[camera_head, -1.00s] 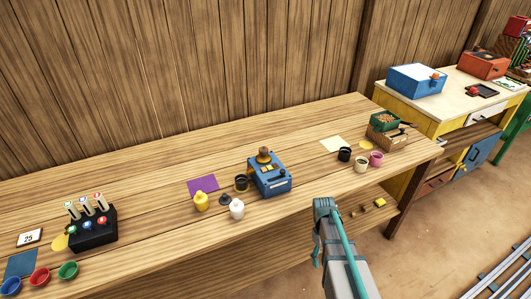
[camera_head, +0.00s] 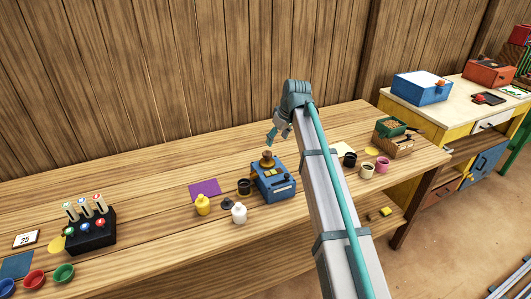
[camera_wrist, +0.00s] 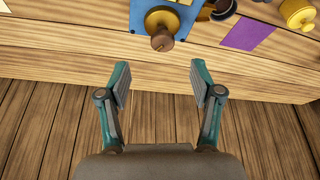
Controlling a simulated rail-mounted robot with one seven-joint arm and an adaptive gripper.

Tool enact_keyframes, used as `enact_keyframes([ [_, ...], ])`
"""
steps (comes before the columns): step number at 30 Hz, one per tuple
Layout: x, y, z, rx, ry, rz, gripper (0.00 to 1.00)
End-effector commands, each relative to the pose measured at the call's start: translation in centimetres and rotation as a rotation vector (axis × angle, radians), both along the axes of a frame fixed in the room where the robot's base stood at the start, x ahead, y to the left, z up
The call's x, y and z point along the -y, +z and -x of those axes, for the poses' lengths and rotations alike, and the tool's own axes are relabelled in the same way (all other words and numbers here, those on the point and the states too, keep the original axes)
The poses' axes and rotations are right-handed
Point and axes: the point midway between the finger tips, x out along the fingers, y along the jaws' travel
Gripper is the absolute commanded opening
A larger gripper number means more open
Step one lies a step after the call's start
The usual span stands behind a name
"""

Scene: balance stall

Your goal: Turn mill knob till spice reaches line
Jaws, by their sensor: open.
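The mill is a blue box (camera_head: 273,184) on the wooden bench, with a brass and brown knob (camera_head: 267,160) on top. In the wrist view the knob (camera_wrist: 162,32) is at the top centre, beyond my fingertips and apart from them. My gripper (camera_head: 271,137) is above the mill, near the knob in the head view. In the wrist view my gripper (camera_wrist: 160,80) is open, with nothing between its teal fingers. A dark cup (camera_head: 244,187) stands just left of the mill. I cannot make out any spice level or line.
A black tube rack (camera_head: 91,232) is farther left. Several cups and a wooden box (camera_head: 392,146) stand right, past my arm.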

Motion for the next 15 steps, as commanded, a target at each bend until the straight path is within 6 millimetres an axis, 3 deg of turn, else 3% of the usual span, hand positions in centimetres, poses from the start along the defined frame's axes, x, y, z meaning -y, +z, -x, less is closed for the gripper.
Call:
enact_keyframes([
  [5,-1.1,0.4,-0.6,0.016,-0.005,-0.026,0.65],
  [15,-2.5,-4.4,-2.0,0.013,-0.004,-0.022,0.65],
])
